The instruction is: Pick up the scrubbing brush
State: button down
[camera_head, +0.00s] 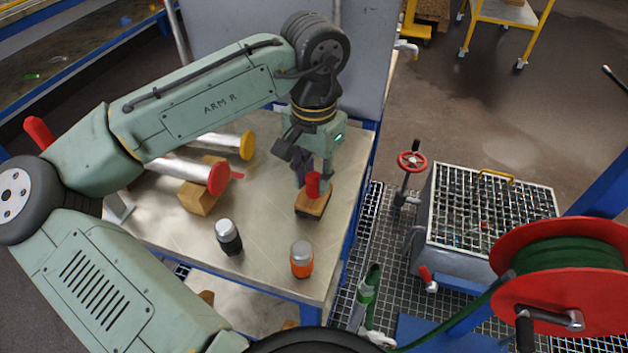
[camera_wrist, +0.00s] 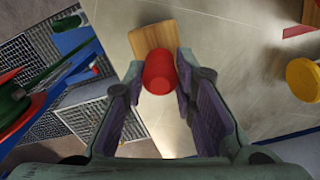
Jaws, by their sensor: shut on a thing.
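The scrubbing brush (camera_head: 314,204) has a wooden block, a dark underside and an upright red knob. It is at the right part of the metal tabletop (camera_head: 275,215); I cannot tell whether it touches the top. My gripper (camera_head: 313,180) points down over it and is shut on the red knob. In the wrist view the brush (camera_wrist: 153,37) shows its wooden block beyond the knob. There the two purple-padded fingers of my gripper (camera_wrist: 160,85) stand on either side of the knob. The bristles are mostly hidden.
A black-and-silver bottle (camera_head: 229,238) and an orange-and-silver bottle (camera_head: 302,260) stand in front of the brush. Left are metal cylinders with a red cap (camera_head: 218,179) and a yellow cap (camera_head: 247,145). A red hose reel (camera_head: 560,275) and grated box (camera_head: 485,210) stand right, off the table.

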jog(key=shift+r, duration=0.45)
jog(key=shift+s+d+r+b, duration=0.15)
jog(key=shift+s+r+b, duration=0.1)
jog(key=shift+r, duration=0.2)
jog(key=shift+s+d+r+b, duration=0.1)
jog(key=shift+s+r+b, duration=0.15)
jog(key=shift+r, duration=0.15)
jog(key=s+d+b, duration=0.1)
jog(key=s+d, duration=0.2)
jog(key=s, duration=0.4)
jog(key=s+d+r+b, duration=0.1)
jog(key=s+d, duration=0.1)
jog(key=s, duration=0.4)
jog(key=shift+s+d+r, duration=0.3)
jog(key=shift+s+d, duration=0.1)
jog(key=c, duration=1.8)
grip_release()
jog(key=c, duration=0.5)
